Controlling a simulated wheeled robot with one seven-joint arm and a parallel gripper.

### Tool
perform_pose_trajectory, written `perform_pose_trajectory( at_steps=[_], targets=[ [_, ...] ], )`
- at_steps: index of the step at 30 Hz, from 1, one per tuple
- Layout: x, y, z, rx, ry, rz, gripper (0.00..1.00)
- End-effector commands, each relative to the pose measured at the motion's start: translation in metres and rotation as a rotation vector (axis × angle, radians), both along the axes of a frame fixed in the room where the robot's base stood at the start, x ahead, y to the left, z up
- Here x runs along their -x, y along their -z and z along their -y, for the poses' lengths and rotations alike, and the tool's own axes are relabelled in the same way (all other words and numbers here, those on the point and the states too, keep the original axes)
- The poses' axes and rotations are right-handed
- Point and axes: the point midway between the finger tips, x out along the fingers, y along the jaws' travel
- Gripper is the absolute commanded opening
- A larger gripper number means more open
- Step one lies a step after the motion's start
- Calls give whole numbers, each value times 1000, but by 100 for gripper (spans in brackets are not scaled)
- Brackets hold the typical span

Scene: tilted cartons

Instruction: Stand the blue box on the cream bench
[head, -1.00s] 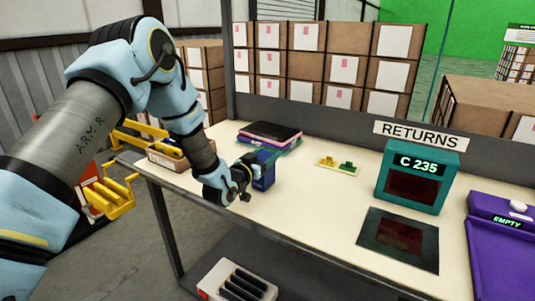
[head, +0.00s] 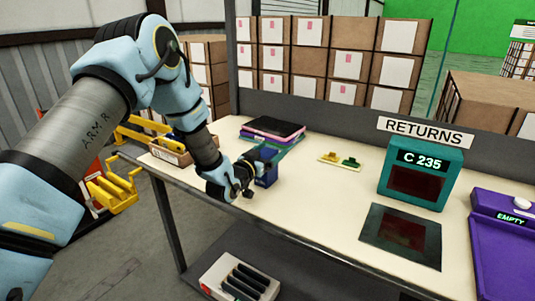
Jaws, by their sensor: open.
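The blue box (head: 269,174) is on the cream bench (head: 310,205), left of its middle. It is small and dark blue, and partly hidden behind my gripper. I cannot tell whether it is upright or tilted. My gripper (head: 254,178) is open, close in front of the box and to its left, low over the bench. I cannot tell whether its fingers touch the box or stand around it.
Dark and pink folders (head: 273,130) lie behind the box, and a cardboard tray (head: 172,151) is at the left end. A small yellow-green piece (head: 340,161), teal C 235 unit (head: 421,172), dark panel (head: 401,235) and purple tray (head: 502,245) lie right. The bench's middle is clear.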

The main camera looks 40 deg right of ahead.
Motion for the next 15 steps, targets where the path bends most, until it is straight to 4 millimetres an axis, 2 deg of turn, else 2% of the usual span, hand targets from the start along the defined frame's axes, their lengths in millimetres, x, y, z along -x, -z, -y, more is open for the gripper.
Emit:
perform_pose_trajectory(
  at_steps=[2, 5, 15],
  targets=[
    [0, -4, 0, 0, 0, 0, 92],
    [3, 0, -12, 0, -1, 0, 92],
    [20, 1, -81, -1, -2, 0, 92]
  ],
)
